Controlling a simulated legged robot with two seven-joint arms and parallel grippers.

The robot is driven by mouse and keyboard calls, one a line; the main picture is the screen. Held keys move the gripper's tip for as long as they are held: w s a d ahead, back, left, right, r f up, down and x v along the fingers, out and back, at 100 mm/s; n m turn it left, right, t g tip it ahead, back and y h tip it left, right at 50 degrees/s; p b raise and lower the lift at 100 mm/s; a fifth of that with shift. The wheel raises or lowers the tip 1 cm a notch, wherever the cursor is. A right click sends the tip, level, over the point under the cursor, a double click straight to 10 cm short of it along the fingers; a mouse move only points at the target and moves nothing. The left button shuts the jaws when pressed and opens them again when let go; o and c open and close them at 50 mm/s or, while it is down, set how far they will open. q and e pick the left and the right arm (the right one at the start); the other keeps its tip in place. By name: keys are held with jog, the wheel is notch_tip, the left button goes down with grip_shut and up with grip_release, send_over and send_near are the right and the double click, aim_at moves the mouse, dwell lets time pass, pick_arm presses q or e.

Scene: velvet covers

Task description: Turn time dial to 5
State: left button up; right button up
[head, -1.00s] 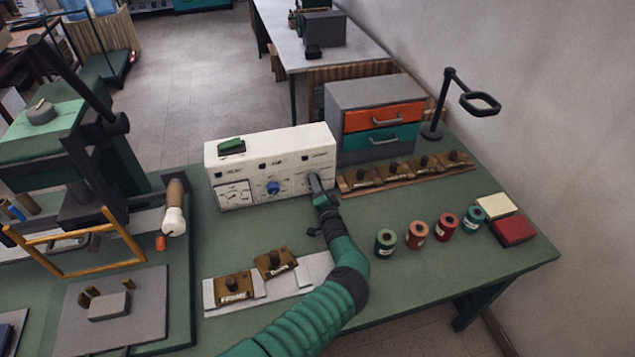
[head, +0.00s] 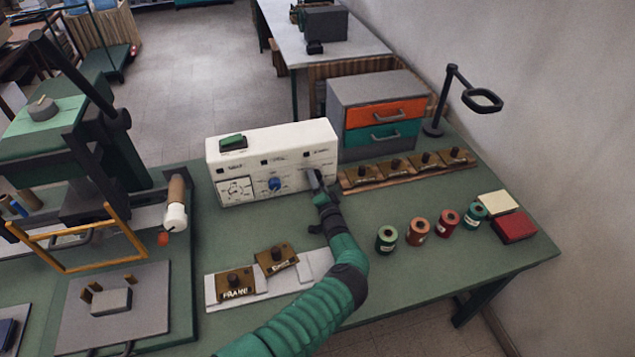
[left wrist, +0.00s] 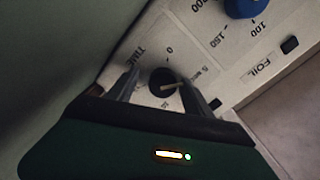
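The white control box (head: 232,160) stands at the back of the green bench. Its time dial (left wrist: 163,81) is a dark round knob with a pale pointer, beside a printed "TIME" label and the marks 0, 5 and 10. In the left wrist view the pointer points right, roughly toward the 5 side; the exact reading is hard to tell. My left gripper (left wrist: 165,90) is at the dial, one finger on each side, with gaps to the knob. In the head view my left gripper (head: 317,184) hides the dial. My right gripper is not in view.
A blue knob (head: 274,184) sits on the box left of my gripper; it also shows in the wrist view (left wrist: 245,7). A drawer unit (head: 370,92) stands right of the box. Several spools, including a green one (head: 386,239), stand right of my arm.

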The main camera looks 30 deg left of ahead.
pick_arm(q)
jog(key=shift+d+r, duration=0.1)
jog(key=shift+r, duration=0.05)
jog(key=p+v, duration=0.1)
jog(key=v, duration=0.6)
jog(key=shift+s+d, duration=0.15)
jog(key=shift+f, duration=0.25)
